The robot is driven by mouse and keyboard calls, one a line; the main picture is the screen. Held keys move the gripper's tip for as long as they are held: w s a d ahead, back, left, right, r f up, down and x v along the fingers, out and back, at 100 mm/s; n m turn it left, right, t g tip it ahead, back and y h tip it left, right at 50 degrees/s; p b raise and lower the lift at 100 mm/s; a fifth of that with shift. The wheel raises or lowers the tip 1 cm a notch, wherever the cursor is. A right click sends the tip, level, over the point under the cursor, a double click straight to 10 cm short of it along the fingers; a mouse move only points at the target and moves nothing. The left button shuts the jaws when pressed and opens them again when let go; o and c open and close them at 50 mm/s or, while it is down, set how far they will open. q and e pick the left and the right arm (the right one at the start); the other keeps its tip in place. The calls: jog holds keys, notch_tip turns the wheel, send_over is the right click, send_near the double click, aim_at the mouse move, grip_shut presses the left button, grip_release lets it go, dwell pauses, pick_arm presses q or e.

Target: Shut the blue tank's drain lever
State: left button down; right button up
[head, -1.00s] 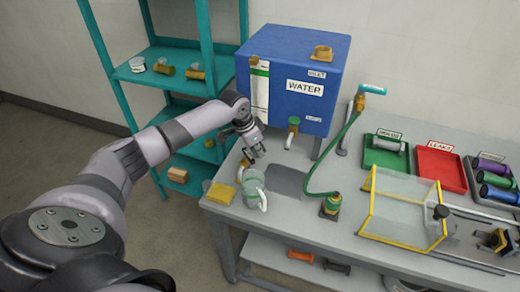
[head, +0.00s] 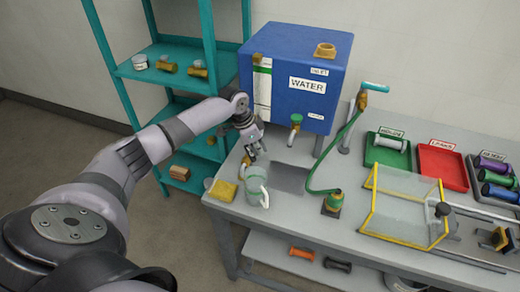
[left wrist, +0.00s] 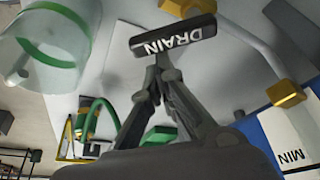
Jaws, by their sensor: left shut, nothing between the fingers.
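The blue tank (head: 312,62) marked WATER stands at the back of the bench. In the left wrist view its blue wall (left wrist: 262,140) shows at lower right. A dark bar lettered DRAIN (left wrist: 175,38), the drain lever, lies just beyond my left fingertips, under a brass fitting (left wrist: 188,7). In the head view a brass piece (head: 246,160) shows beside the fingers, and the bar cannot be made out. My left gripper (head: 257,153) is shut and empty, its tips (left wrist: 160,68) at the bar's edge. I cannot tell whether they touch it. My right gripper is not in view.
A clear jug (head: 256,186) with a green band stands close in front of my left gripper, beside a yellow sponge (head: 223,190). A green-capped tap (head: 296,118) and a green hose (head: 340,150) are to the right. A teal shelf (head: 205,45) stands left.

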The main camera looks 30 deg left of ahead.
pick_arm(q)
jog(key=m, duration=0.1)
jog(key=s+m+g+b, duration=0.1)
jog(key=m, duration=0.1)
jog(key=s+m+h, duration=0.1)
jog(key=m, duration=0.1)
jog(key=shift+s+a+f, duration=0.1)
jog(key=shift+s+a, duration=0.05)
jog(key=shift+a, duration=0.2)
jog(key=shift+s+a+m+g, duration=0.15)
jog(key=shift+s+m+g, duration=0.2)
jog(key=shift+m, duration=0.55)
jog(key=shift+w, duration=0.1)
jog(key=shift+w+b, duration=0.15)
jog(key=shift+b, duration=0.2)
jog(key=shift+w+a+b, duration=0.1)
jog(key=shift+w+b, duration=0.4)
jog(key=shift+w, duration=0.15)
